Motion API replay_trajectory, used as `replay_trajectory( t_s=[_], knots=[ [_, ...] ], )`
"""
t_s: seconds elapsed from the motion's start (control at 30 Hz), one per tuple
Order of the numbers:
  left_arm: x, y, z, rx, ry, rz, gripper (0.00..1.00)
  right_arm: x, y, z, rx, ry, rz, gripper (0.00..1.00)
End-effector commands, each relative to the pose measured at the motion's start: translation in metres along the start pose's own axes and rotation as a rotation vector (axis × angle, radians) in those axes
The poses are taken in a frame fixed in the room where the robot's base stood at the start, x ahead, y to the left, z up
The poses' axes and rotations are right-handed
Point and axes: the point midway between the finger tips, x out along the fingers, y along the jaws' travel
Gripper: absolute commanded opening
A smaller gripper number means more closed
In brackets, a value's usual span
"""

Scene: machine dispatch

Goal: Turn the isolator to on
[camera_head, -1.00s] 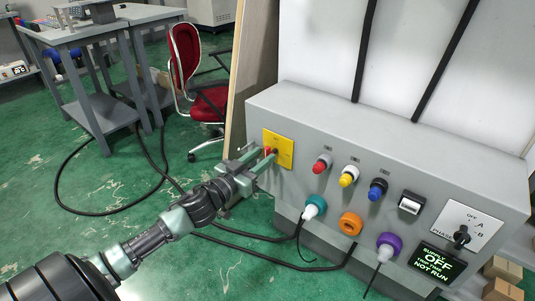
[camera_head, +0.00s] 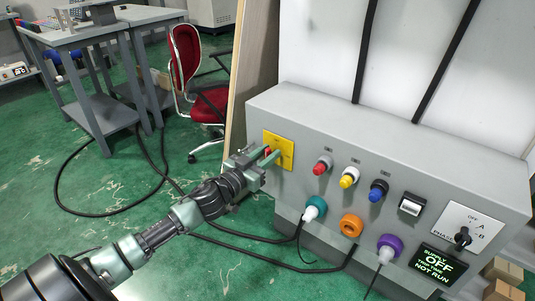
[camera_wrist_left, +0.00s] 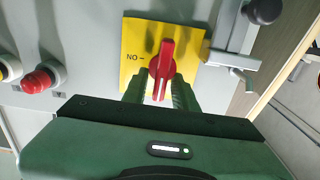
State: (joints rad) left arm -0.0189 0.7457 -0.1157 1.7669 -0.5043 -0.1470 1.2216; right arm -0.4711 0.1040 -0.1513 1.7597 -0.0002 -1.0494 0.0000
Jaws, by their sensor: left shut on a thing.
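The isolator has a red handle on a yellow plate (camera_head: 288,147), at the left end of the grey panel in the head view. My left gripper (camera_head: 271,157) reaches it from the lower left. In the left wrist view the red handle (camera_wrist_left: 165,58) sits between the two green fingers of the left gripper (camera_wrist_left: 161,92), which is shut on it. The handle stands nearly upright in that view, slightly tilted. A mark reading "NO" shows on the yellow plate (camera_wrist_left: 135,40) to the handle's left. My right gripper is not in view.
The grey panel (camera_head: 340,125) also carries red (camera_head: 322,165), yellow (camera_head: 349,177) and blue (camera_head: 378,190) knobs, sockets below, and a phase selector (camera_head: 462,238). A display (camera_head: 437,266) reads supply OFF. A red chair (camera_head: 188,65) and cables on the floor lie left.

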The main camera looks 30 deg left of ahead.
Motion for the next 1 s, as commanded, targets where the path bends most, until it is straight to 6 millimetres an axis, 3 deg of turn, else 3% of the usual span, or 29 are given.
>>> replay_trajectory(
  t_s=[0.27,0.6,1.0],
  knots=[
    [0.000,0.002,-0.002,0.127,0.000,-0.001,0.00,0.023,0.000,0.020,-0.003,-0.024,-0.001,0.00],
    [0.000,0.007,0.000,0.432,0.000,-0.001,0.00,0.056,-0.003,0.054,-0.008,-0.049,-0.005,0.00],
    [0.000,0.013,0.005,0.813,-0.001,0.000,0.00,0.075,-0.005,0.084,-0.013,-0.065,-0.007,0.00]
  ],
)
